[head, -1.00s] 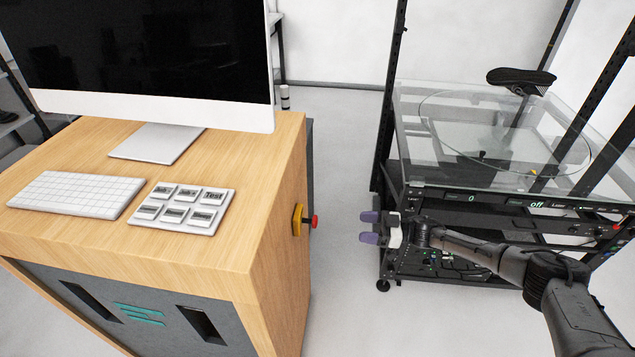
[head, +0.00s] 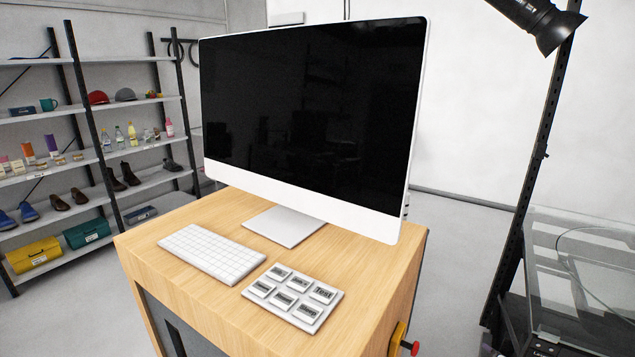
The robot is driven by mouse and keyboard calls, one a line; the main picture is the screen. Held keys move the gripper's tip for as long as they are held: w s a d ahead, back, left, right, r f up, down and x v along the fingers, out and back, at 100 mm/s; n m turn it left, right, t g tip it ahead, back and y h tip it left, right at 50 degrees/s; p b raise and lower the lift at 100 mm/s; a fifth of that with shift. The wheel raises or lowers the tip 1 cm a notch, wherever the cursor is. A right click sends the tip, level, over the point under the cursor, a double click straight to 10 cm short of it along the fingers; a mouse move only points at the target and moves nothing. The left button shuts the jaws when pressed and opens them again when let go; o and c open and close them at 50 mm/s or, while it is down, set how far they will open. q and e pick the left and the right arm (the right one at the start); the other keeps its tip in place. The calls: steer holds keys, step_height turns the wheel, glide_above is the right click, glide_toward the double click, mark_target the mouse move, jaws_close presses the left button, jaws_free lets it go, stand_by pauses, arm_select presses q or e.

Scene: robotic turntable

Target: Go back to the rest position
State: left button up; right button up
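Neither of my grippers shows in the head view now, and no part of my arms is clearly visible. A wooden-topped desk (head: 190,290) stands in the middle. On it are a monitor (head: 310,110) with a dark screen, a white keyboard (head: 212,253) and a button panel (head: 292,297) with several labelled buttons. A red emergency button (head: 410,347) on a yellow mount sits at the desk's right side. The glass-topped turntable rig (head: 590,265) is partly in view at the right edge.
Shelves (head: 90,160) at the left hold caps, bottles, shoes and boxes. A black upright post (head: 535,170) stands at the right, with a dark lamp (head: 540,22) near its top. Grey floor (head: 460,240) is clear between desk and rig.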

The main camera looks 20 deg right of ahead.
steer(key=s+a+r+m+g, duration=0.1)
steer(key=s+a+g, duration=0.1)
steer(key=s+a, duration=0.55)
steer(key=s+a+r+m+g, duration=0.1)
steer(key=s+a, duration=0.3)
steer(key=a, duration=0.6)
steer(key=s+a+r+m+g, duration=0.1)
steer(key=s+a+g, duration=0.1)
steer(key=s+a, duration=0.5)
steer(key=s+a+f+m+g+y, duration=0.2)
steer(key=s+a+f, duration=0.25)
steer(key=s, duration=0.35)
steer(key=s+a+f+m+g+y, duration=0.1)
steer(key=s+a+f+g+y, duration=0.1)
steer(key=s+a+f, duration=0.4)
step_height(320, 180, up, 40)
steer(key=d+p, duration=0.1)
steer(key=p, duration=3.6)
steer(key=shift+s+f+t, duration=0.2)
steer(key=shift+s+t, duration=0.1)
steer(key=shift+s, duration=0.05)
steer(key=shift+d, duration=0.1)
